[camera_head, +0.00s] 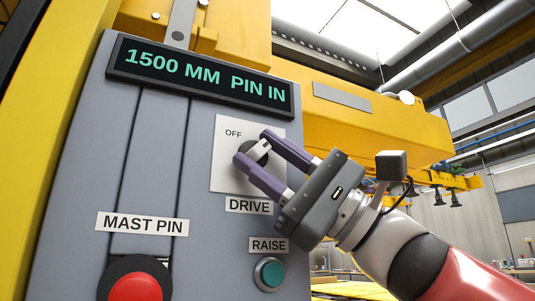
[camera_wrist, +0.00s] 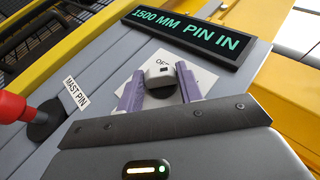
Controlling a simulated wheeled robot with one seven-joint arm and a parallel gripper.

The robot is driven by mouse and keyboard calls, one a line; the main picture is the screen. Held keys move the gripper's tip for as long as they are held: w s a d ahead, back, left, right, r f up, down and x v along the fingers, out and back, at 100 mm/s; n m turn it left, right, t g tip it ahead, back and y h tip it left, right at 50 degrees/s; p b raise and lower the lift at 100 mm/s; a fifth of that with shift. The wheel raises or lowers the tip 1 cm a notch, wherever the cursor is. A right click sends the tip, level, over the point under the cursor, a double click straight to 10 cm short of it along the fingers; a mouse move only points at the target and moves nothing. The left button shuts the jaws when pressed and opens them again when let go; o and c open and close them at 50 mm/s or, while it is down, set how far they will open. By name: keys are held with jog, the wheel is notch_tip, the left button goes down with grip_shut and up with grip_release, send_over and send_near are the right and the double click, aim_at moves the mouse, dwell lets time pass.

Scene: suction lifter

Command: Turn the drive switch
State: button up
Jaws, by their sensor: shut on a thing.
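The drive switch (camera_head: 259,154) is a dark round base with a light grey knob, on a white plate (camera_head: 226,173) marked OFF above a DRIVE label (camera_head: 249,205). My gripper (camera_head: 254,147) reaches in from the right, its two purple fingers shut on the knob. In the wrist view the switch knob (camera_wrist: 159,76) sits between the two fingertips (camera_wrist: 160,83). The fingers cover part of the plate, so any other position marking is hidden.
The grey panel has a display (camera_head: 200,75) reading "1500 MM PIN IN" above the switch. A teal RAISE button (camera_head: 269,273) is just below my gripper. A red MAST PIN knob (camera_head: 135,287) is at lower left. Yellow machine beams (camera_head: 375,123) stand behind.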

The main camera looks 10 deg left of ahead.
jog(key=shift+w+r+n+g+h+p, duration=0.1)
jog(key=shift+r+n+g+h+p, duration=0.05)
jog(key=shift+n+g+h+p, duration=0.35)
jog(key=n+h, duration=0.2)
jog(key=h, duration=0.1)
jog(key=shift+w+d+g, duration=0.1)
jog(key=shift+g, duration=0.2)
jog(key=shift+n+h, duration=0.5)
jog(key=shift+r+n+h, duration=0.15)
jog(key=shift+n+h, duration=0.25)
jog(key=shift+h, duration=0.5)
jog(key=o, duration=1)
jog(key=shift+c, duration=0.2)
jog(key=shift+d, duration=0.2)
jog(key=w+d, duration=0.1)
jog(key=d, duration=0.6)
jog(key=shift+d+f, duration=0.2)
jog(key=shift+f, duration=0.25)
